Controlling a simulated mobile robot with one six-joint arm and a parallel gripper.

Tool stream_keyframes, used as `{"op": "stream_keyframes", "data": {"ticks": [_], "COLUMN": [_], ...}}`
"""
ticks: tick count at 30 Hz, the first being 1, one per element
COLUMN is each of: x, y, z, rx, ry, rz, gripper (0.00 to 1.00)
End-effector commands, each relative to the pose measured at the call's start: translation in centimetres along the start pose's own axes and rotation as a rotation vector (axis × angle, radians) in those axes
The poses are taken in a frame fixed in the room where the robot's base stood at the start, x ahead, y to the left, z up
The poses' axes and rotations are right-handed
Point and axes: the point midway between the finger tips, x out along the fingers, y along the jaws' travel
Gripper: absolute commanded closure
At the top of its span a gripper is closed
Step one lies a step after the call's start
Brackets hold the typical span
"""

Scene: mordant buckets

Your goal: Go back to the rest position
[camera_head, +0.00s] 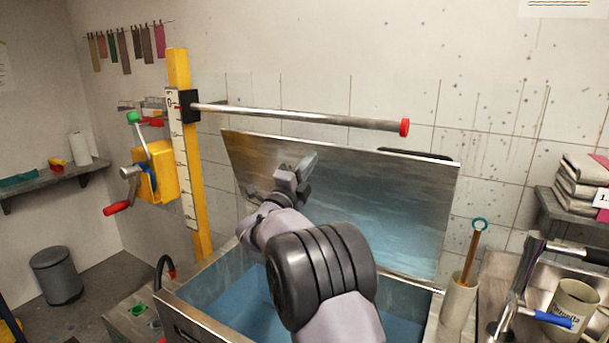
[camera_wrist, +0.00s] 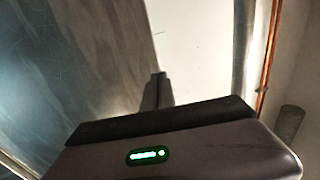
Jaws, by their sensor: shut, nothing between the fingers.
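My gripper (camera_head: 297,176) is at the end of my arm, in front of the raised metal lid (camera_head: 400,200) of a vat. The fingers look closed together and hold nothing. In the wrist view the gripper (camera_wrist: 158,85) shows as a dark narrow shape, with the grey lid surface (camera_wrist: 60,60) filling the left side. My arm reaches up over the open vat (camera_head: 190,322), which has blue liquid (camera_head: 245,300) in it, and hides part of the vat and the liquid.
A horizontal metal bar (camera_head: 300,115) with a red end runs above the lid from a yellow post (camera_head: 179,70). A yellow crank box (camera_head: 160,172) hangs on the post. A sink (camera_head: 530,265) with a mug (camera_head: 574,303) stands at right. A bin (camera_head: 56,275) stands at left.

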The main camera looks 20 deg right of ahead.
Motion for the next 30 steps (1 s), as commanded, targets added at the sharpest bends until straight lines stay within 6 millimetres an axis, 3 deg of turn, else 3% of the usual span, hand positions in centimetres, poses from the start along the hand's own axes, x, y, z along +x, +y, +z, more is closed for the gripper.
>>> {"op": "stream_keyframes", "data": {"ticks": [6,10,14,19,22,24,26,29,30], "x": [-5.8,-8.5,-9.8,-9.8,-9.4,-10.2,-12.7,-20.1,-23.9], "y": [-0.6,-0.8,-1.1,-1.4,-3.1,-5.1,-6.5,-7.7,-7.6], "z": [0.1,0.1,0.0,0.0,0.1,0.5,0.7,-0.7,-2.2], "rx": [-0.001,0.0,0.0,0.003,0.009,-0.023,-0.093,-0.279,-0.372], "ry": [-0.004,-0.003,-0.001,-0.012,-0.121,-0.296,-0.494,-0.845,-0.985], "rz": [0.001,0.001,0.0,0.01,0.089,0.182,0.261,0.358,0.39], "gripper": [1.0,1.0,1.0,1.0,1.0,1.0,1.0,1.0,1.0]}}
